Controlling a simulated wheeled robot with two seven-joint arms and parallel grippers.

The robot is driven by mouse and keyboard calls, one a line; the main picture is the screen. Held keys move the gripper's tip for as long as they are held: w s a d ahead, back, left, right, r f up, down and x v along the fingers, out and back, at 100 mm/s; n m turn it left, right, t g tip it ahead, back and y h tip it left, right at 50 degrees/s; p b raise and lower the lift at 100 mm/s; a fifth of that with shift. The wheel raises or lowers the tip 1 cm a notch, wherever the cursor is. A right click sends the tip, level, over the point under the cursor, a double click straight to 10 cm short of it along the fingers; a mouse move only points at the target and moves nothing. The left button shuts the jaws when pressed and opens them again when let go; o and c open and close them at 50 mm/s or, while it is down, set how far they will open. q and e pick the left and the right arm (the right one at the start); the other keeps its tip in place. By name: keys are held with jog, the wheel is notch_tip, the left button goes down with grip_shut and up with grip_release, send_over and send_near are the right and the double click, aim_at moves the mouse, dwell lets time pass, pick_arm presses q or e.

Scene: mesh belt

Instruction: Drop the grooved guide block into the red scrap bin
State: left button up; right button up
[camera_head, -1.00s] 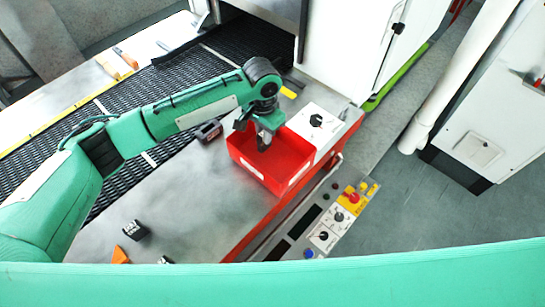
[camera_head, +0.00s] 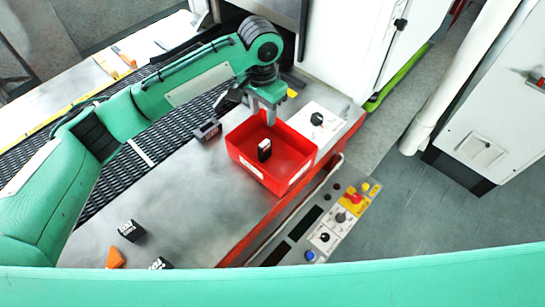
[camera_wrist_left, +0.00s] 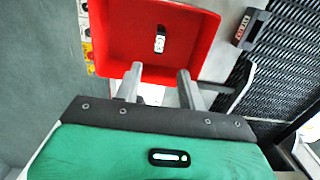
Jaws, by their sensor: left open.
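The red scrap bin (camera_head: 246,168) stands on the metal table beside the mesh belt. A small black block with a white face, apparently the grooved guide block (camera_head: 264,150), is inside the bin. In the left wrist view the block (camera_wrist_left: 160,40) lies on the floor of the bin (camera_wrist_left: 112,35). My left gripper (camera_head: 270,118) is above the bin's back edge, open and empty, with its fingers apart in the left wrist view (camera_wrist_left: 158,72). The block is clear of the fingers. My right gripper is not in view.
A dark block (camera_head: 207,130) stands left of the bin by the mesh belt (camera_head: 140,140). Another dark block (camera_head: 131,230), an orange piece (camera_head: 115,257) and a further dark block (camera_head: 160,264) lie at the front left. A control panel (camera_head: 330,227) runs right of the bin.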

pick_arm(q)
notch_tip(320, 180, up, 6)
jog(key=b, duration=0.1)
dwell(0.6)
